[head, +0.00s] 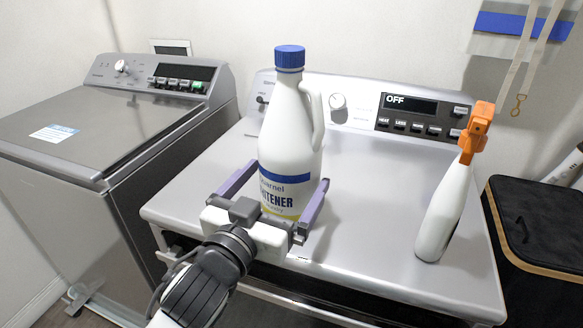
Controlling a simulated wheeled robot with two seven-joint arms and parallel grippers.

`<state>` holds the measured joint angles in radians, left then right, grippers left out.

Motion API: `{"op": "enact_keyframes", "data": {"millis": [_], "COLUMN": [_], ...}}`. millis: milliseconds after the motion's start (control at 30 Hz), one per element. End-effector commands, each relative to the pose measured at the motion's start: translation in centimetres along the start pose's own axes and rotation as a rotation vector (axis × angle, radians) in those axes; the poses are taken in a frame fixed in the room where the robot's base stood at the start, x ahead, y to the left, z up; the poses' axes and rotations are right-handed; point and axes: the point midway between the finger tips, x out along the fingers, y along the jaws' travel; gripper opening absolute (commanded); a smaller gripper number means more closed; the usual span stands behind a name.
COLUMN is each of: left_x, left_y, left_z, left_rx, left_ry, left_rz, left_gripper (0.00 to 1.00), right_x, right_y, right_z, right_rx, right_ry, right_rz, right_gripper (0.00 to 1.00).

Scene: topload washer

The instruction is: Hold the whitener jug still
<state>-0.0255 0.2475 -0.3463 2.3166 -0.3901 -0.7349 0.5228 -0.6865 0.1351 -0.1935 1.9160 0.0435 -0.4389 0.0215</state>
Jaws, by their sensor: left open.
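The whitener jug (288,145) is a white bottle with a blue cap, a side handle and a blue-and-yellow label. It stands upright on the grey top of the right-hand machine. My left gripper (272,187) is open, with one purple finger on each side of the jug's lower body. Gaps seem to show beside the jug, but I cannot tell whether either finger touches it. The gripper's body hides the jug's base and part of the label. My right gripper is not in view.
A white spray bottle (443,212) with an orange head stands to the right on the same machine top (365,190). The control panel (407,113) behind reads OFF. A topload washer (85,125) stands at left, and a black bin (545,235) at right.

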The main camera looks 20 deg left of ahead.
Motion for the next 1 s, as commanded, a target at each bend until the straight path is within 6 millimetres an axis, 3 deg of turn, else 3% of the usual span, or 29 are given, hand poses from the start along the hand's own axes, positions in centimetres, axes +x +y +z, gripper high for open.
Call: {"op": "enact_keyframes", "data": {"millis": [100, 233, 600, 1000], "left_x": [1.9, 3.1, 3.3, 3.3], "left_y": [-0.1, 0.0, 0.0, 0.0], "left_z": [-0.3, -0.2, -0.1, -0.1], "left_rx": [0.002, 0.002, 0.000, 0.000], "left_ry": [0.001, 0.000, 0.000, 0.000], "left_rz": [0.000, 0.001, 0.001, 0.001], "left_gripper": [1.00, 1.00, 1.00, 0.33], "right_x": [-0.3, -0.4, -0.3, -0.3], "right_y": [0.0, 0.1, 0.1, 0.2], "right_z": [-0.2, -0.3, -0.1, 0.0], "right_rx": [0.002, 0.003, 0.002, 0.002], "right_ry": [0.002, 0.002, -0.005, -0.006], "right_rz": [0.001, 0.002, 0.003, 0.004], "right_gripper": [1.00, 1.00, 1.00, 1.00]}}
